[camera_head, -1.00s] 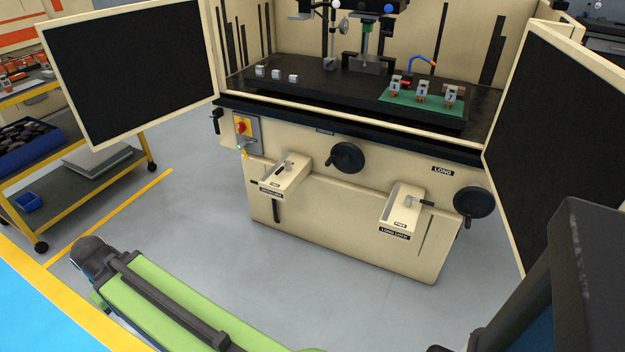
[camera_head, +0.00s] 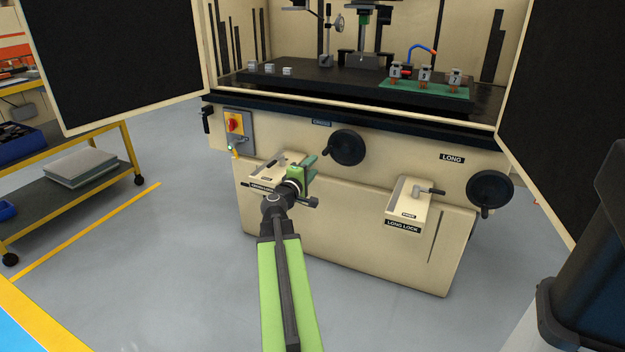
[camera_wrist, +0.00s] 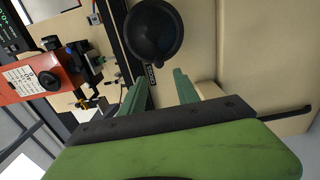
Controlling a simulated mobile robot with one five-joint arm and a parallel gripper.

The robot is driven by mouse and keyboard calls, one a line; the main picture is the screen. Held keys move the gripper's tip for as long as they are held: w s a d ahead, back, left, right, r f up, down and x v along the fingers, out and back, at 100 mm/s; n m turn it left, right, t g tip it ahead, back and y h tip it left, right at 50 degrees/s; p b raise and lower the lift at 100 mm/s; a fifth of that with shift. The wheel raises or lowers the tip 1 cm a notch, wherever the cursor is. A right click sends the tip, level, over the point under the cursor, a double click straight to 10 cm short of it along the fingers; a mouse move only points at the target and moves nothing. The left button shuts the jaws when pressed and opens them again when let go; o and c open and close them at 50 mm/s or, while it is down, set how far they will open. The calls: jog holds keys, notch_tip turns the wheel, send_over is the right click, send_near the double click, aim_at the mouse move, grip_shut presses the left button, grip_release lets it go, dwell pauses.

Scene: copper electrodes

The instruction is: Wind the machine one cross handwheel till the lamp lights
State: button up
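The cross handwheel (camera_head: 347,147) is a dark round wheel on the front of the cream machine, right of a small label (camera_head: 321,123). In the wrist view the wheel (camera_wrist: 155,30) lies beyond the fingertips, towards the top. My gripper (camera_head: 312,164) is in front of the machine, just below and left of that wheel. In the wrist view its two green fingers (camera_wrist: 161,76) stand apart with nothing between them. I see no contact with the wheel. A small pale-green light (camera_head: 230,148) shows by the switch box; I cannot tell whether it is the lamp.
A second handwheel (camera_head: 490,187) sits at right, below the LONG label (camera_head: 452,158). The LONG LOCK box (camera_head: 405,208) juts out from the front. Another lock box (camera_head: 262,176) is partly behind my gripper. Open doors (camera_head: 118,60) flank the machine.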

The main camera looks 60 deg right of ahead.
aim_at(324, 154)
jog(key=shift+d+r, duration=0.1)
jog(key=shift+w+d, duration=0.15)
jog(key=shift+d, duration=2.2)
jog(key=shift+w+d, duration=0.1)
jog(key=shift+d, duration=2.25)
jog(key=shift+d, duration=0.15)
grip_shut()
